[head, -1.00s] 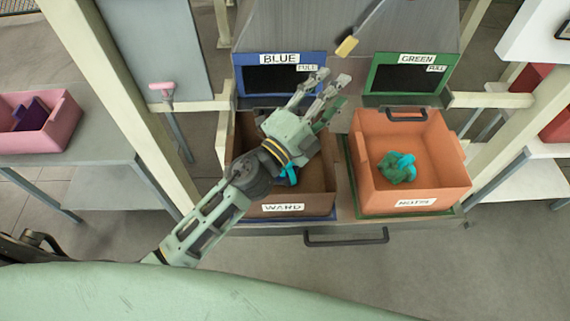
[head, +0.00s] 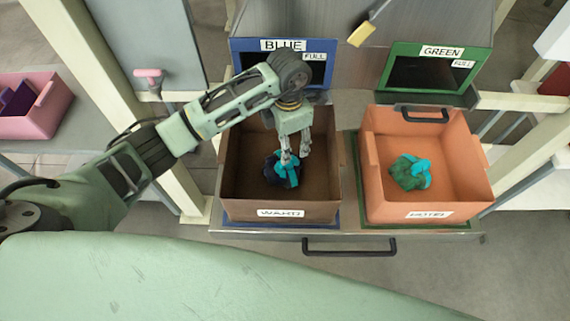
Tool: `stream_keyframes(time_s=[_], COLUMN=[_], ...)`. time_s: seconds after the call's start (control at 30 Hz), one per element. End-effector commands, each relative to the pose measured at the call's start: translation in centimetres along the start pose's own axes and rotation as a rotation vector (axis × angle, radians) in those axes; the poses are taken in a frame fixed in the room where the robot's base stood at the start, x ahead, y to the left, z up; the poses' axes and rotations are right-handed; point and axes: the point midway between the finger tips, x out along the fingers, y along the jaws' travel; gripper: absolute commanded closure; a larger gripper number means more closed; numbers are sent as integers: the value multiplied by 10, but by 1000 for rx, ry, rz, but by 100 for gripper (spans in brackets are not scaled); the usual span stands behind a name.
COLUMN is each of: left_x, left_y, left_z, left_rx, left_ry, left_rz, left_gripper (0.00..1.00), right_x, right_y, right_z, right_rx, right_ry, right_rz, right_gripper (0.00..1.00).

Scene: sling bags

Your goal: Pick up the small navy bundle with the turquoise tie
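The fingertips hide part of the bundle. My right gripper is not in view.
An orange bin (head: 474,195) to the right holds a green bundle (head: 408,173) with a turquoise tie. A black handle (head: 424,114) is at its back. BLUE (head: 283,45) and GREEN (head: 441,51) chute openings stand behind. A pink bin (head: 44,118) is at far left.

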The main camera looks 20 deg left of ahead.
Motion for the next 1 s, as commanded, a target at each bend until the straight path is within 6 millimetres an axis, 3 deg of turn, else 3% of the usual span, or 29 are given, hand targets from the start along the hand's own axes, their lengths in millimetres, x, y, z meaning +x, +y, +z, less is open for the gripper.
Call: stream_keyframes(time_s=[0.6, 0.87, 1.0], left_x=[72, 77, 77], left_y=[-1, 0, 0], left_z=[-11, -10, -10], left_rx=[-1, 0, 0], left_ry=[11, 9, 9], left_rz=[3, 5, 5], left_gripper=[52, 52, 62], right_x=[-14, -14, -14], right_y=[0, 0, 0], right_z=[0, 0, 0], right_rx=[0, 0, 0], right_ry=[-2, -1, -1], right_rz=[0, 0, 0], right_gripper=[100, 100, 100])
